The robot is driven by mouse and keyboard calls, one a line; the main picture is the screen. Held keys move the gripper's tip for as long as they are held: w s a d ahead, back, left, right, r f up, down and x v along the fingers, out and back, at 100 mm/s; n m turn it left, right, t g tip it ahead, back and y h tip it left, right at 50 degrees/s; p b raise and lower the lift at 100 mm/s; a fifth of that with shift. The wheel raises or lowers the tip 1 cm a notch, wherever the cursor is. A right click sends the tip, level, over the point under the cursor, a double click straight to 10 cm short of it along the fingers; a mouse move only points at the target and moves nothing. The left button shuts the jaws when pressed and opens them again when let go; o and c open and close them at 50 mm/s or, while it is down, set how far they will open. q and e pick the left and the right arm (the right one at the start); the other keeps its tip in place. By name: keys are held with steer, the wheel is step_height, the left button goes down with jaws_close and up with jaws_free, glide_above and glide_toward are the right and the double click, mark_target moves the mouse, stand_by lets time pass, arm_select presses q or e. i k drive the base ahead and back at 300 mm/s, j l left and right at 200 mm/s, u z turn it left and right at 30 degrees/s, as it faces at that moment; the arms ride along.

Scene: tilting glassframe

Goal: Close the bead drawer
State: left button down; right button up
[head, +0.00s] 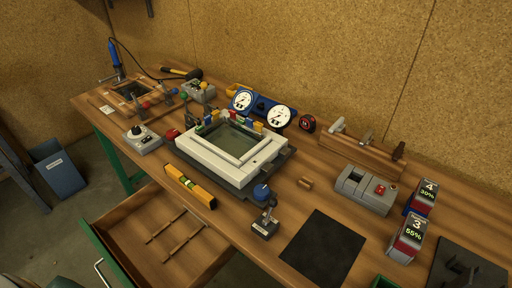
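The bead drawer (140,215) is pulled out from under the front of the workbench, at the lower left of the head view. Its inside is bare wood, with a few thin wooden beads (175,228) lying in it. Its green front panel (97,248) faces the lower left. A pale metal handle (101,272) is on that panel, partly cut off by the bottom edge of the picture. Neither of my grippers shows in the head view, and nothing is seen touching the drawer.
On the workbench stand a white frame (230,150) on a tilting fixture, a yellow level (190,186) near the front edge, a small joystick (265,222) and a black mat (322,245). A blue bin (57,172) stands on the floor at left. Floor beside the drawer's left looks free.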

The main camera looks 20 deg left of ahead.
mark_target(149, 239)
steer(key=k+j+u, duration=0.1)
steer(key=j+u, duration=0.2)
steer(key=u, duration=0.15)
steer(key=k+j+u, duration=0.1)
steer(key=j+u, duration=0.65)
steer(key=u, duration=0.15)
